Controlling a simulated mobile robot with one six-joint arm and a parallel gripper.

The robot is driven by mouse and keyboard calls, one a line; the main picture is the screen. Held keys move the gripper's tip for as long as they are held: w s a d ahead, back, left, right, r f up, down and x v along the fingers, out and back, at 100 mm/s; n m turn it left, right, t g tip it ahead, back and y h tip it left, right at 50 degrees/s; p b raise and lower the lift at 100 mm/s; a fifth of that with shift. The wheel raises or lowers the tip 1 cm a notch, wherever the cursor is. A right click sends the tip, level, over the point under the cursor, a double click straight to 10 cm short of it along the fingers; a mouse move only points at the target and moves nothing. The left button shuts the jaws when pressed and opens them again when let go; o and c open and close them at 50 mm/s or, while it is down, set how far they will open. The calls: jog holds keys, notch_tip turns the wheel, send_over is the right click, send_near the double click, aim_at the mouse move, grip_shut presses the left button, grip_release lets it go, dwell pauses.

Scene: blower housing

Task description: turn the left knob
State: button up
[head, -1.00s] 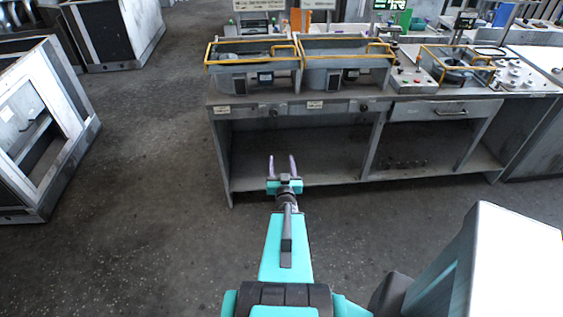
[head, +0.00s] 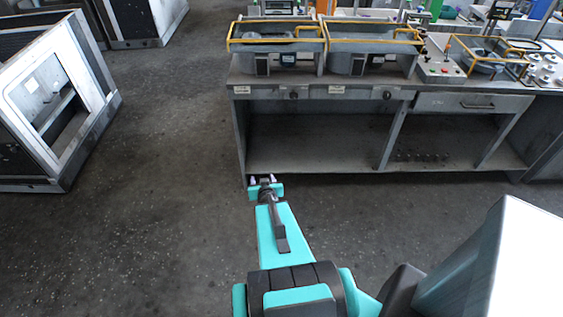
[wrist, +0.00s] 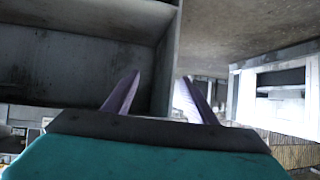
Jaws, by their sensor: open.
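The left knob (head: 293,95) is a small dark knob on the front panel under the top of the grey workbench (head: 310,160). A similar right knob (head: 386,95) sits farther right on the same panel. My gripper (head: 262,180) is in front of the bench's lower left corner, below and left of the left knob, and touches neither knob. Its two pale purple fingers are apart with nothing between them; they look foreshortened in the head view. In the wrist view, my gripper (wrist: 158,92) faces the bench's side and open shelf; no knob shows there.
Yellow-railed housings (head: 275,45) stand on the bench top, with a control box (head: 440,68) to their right. A drawer (head: 470,103) is right of the knobs. A grey frame cabinet (head: 60,100) stands at left. The floor between is clear.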

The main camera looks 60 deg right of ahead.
jog(key=a+f+n+g+y+b, duration=0.1)
jog(key=a+f+g+y, duration=0.1)
jog(key=a+f, duration=0.45)
jog(key=s+a+f+n+g+y, duration=0.15)
jog(key=a+f, duration=0.25)
jog(key=a, duration=0.6)
jog(key=a+f+n+g+y+b, duration=0.1)
jog(key=a+f+n+g+y, duration=0.15)
jog(key=a+f, duration=0.4)
jog(key=s+a+n+g+y+b, duration=0.2)
jog(key=s+a+g, duration=0.6)
jog(key=s+a, duration=0.8)
jog(key=a+n, duration=0.2)
jog(key=a, duration=0.2)
jog(key=shift+s+a+f, duration=0.15)
jog(key=shift+s+a, duration=0.15)
jog(key=shift+a, duration=0.05)
